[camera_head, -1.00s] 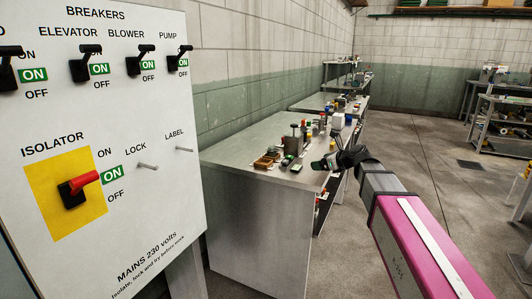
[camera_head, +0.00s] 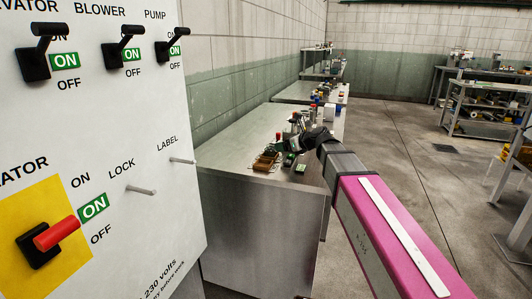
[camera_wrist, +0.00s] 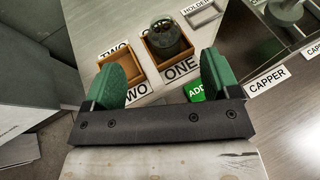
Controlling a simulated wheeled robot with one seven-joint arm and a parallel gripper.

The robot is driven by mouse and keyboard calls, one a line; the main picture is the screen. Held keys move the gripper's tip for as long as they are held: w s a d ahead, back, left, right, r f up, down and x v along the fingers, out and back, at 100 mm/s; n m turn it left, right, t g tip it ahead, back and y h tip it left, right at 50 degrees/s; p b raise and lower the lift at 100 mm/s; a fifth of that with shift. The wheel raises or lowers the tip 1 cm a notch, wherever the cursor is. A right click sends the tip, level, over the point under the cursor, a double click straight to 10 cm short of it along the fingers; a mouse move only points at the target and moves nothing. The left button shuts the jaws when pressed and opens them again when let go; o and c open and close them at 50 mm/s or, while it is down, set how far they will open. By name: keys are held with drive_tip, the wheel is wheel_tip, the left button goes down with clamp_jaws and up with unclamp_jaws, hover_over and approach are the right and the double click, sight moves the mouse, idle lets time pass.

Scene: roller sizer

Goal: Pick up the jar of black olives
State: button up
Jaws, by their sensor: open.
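In the wrist view, a glass jar with dark contents (camera_wrist: 166,38) stands in the wooden tray labelled ONE (camera_wrist: 176,72). It looks like the jar of black olives, though I cannot read any label on it. My gripper (camera_wrist: 164,79) is open, with its two green pads apart and nothing between them. The jar lies beyond the pads, roughly in line with the gap. In the head view my gripper (camera_head: 295,163) is over the near end of the metal bench, just right of the wooden trays (camera_head: 265,160). The jar is not clear there.
An empty wooden tray labelled TWO (camera_wrist: 120,70) is left of ONE. A green ADD button (camera_wrist: 196,92) and the capper (camera_wrist: 284,15) are to the right. The breaker panel (camera_head: 95,140) stands close on the left. The floor (camera_head: 400,150) right of the bench is partly clear.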

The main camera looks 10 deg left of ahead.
sight(271, 146)
drive_tip(key=x, duration=0.9)
drive_tip(key=shift+w+a+f, duration=0.1)
drive_tip(key=shift+w+a, duration=0.1)
drive_tip(key=shift+w, duration=0.15)
drive_tip(key=c, duration=1.1)
